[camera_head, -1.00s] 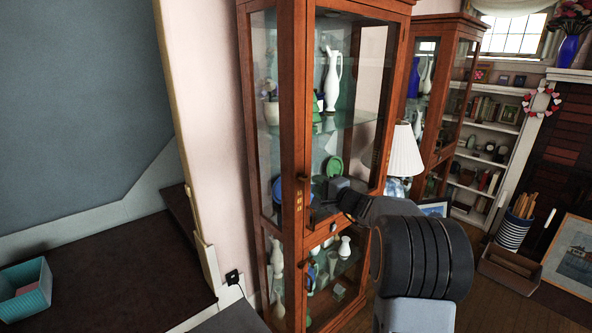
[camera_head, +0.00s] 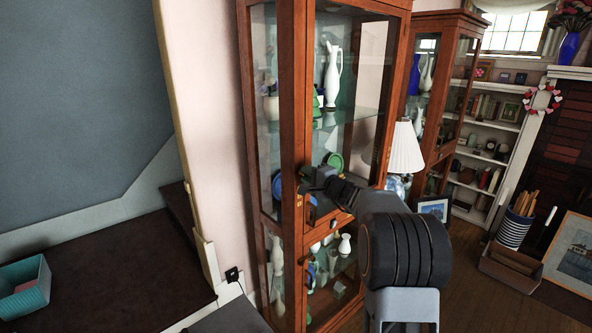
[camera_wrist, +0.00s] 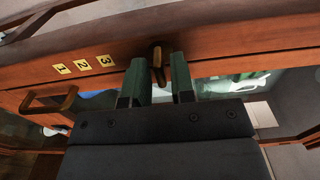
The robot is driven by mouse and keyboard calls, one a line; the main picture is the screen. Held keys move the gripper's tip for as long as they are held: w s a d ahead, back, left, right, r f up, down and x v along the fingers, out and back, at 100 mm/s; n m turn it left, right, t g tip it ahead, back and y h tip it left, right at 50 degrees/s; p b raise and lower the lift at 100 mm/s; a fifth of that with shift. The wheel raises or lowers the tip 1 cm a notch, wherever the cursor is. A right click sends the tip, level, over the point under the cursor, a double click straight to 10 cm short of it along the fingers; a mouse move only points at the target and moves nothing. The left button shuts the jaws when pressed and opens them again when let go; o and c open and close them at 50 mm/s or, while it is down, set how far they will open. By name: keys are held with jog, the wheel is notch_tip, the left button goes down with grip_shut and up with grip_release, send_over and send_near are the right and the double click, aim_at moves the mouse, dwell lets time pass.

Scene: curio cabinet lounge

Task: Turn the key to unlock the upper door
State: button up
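The upper door (camera_head: 296,100) of the tall wooden cabinet is glazed and looks closed. In the wrist view a brass key (camera_wrist: 158,62) sticks out of the wooden frame. My gripper (camera_wrist: 159,72) is open, with one dark green finger on each side of the key and a visible gap around it.
Yellow labels (camera_wrist: 83,63) numbered 1, 2, 3 and a brass pull handle (camera_wrist: 48,100) are on the frame beside the key. White vases (camera_head: 332,75) and green pieces stand behind the glass. A lamp (camera_head: 405,150) and a second cabinet (camera_head: 465,60) stand to the right.

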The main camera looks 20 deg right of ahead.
grip_shut()
jog(key=shift+f, duration=0.1)
jog(key=n+b, duration=0.5)
jog(key=b, duration=0.3)
jog(key=n+b, duration=0.6)
jog(key=b, duration=0.2)
jog(key=n+b, duration=0.6)
jog(key=b, duration=0.2)
jog(key=shift+r, duration=0.3)
jog(key=shift+w+a, duration=0.15)
dwell(1.1)
